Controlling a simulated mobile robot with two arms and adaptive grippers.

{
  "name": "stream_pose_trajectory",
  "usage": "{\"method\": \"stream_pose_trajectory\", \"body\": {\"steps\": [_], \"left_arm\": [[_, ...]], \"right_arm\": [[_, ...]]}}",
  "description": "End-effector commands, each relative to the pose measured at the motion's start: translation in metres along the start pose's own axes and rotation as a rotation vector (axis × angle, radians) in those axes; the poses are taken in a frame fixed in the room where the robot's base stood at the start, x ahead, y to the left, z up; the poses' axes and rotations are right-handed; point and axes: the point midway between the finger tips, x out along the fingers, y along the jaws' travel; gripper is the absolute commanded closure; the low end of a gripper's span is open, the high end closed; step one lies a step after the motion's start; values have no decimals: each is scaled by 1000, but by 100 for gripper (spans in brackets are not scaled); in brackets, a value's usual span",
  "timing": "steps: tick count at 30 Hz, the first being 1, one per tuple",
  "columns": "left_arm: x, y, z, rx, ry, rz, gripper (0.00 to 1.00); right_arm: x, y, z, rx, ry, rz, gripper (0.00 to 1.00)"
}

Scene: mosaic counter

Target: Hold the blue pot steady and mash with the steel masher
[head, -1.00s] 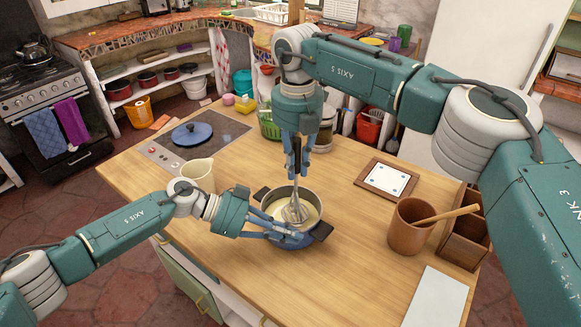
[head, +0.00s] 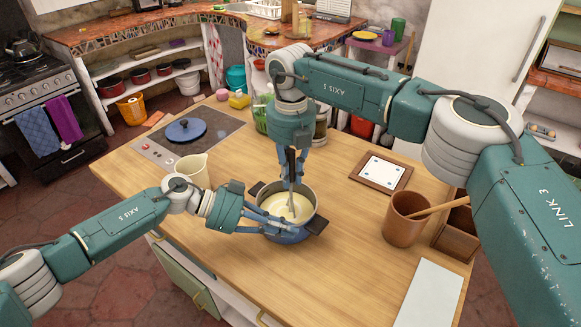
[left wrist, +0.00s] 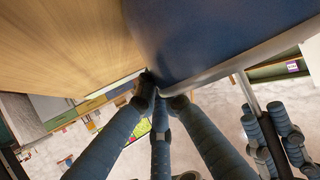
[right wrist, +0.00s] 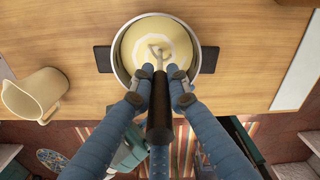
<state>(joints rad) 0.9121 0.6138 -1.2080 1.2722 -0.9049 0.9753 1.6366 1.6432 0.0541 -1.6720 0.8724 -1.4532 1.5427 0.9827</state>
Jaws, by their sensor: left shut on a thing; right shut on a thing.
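The blue pot (head: 288,236) stands on the wooden counter with a pale yellow mash (head: 280,205) inside. My left gripper (head: 272,224) is shut on the pot's near left side; in the left wrist view the fingers (left wrist: 158,92) meet the blue wall and rim. My right gripper (head: 292,168) is above the pot, shut on the dark handle of the steel masher (head: 291,200). In the right wrist view the masher's handle (right wrist: 159,120) lies between the fingers (right wrist: 160,88). The masher's head (right wrist: 160,50) is at the mash, its lower part partly hidden.
A cream jug (head: 193,170) stands left of the pot. Behind it is a hob with a blue lid (head: 186,130). To the right are a framed tile (head: 381,172), a brown crock (head: 405,220) with a wooden spoon and a white board (head: 430,293).

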Motion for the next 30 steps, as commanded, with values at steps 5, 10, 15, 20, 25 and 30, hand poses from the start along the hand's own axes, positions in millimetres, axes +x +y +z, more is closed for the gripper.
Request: {"method": "stream_pose_trajectory", "body": {"steps": [5,10,15,20,25,30], "left_arm": [[3,4,7,-9,-9,7,100],[3,4,7,-9,-9,7,100],[3,4,7,-9,-9,7,100],[3,4,7,-9,-9,7,100],[3,4,7,-9,-9,7,100],[3,4,7,-9,-9,7,100]], "right_arm": [[-6,0,1,0,-2,1,100],[-21,1,1,0,-4,2,100],[-38,1,1,0,-3,3,100],[-47,0,0,-1,-1,1,100],[-47,0,0,-1,-1,1,100],[-50,0,0,0,-2,1,100]]}}
